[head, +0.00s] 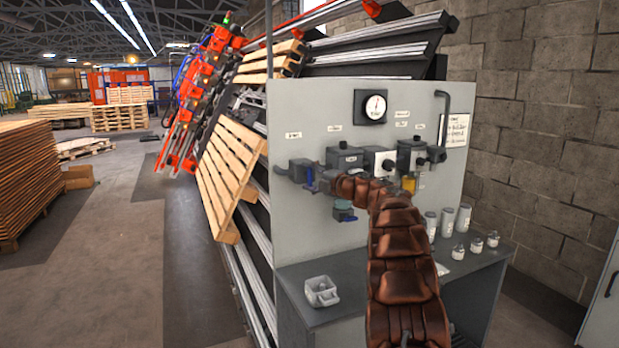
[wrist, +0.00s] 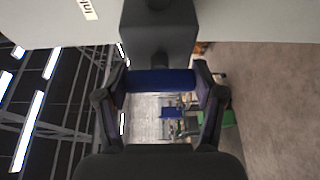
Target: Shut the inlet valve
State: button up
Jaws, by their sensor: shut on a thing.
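The inlet valve (head: 300,170) is a dark grey body at the left of the grey panel. It also fills the top middle of the wrist view (wrist: 158,35), beside a partly cut-off label starting "INL" (wrist: 87,9). Its blue handle (head: 310,178) shows as a small upright strip in the head view. In the wrist view the blue handle (wrist: 160,80) spans the gap between my fingers. My gripper (head: 316,184) is shut on it, with a finger at each end of the visible blue part. The arm partly hides the handle, so its exact angle is unclear.
A round gauge (head: 370,106) and more valve boxes (head: 411,155) are on the panel to the right. Another blue-green valve (head: 344,211) sits below. The grey bench (head: 345,304) holds a tray (head: 321,291) and several jars. A slatted pallet (head: 228,175) leans at left.

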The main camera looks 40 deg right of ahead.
jog(key=shift+f, duration=0.1)
jog(key=o, duration=1.2)
jog(key=shift+c, duration=0.2)
jog(key=s, duration=1.2)
jog(key=shift+d, duration=0.35)
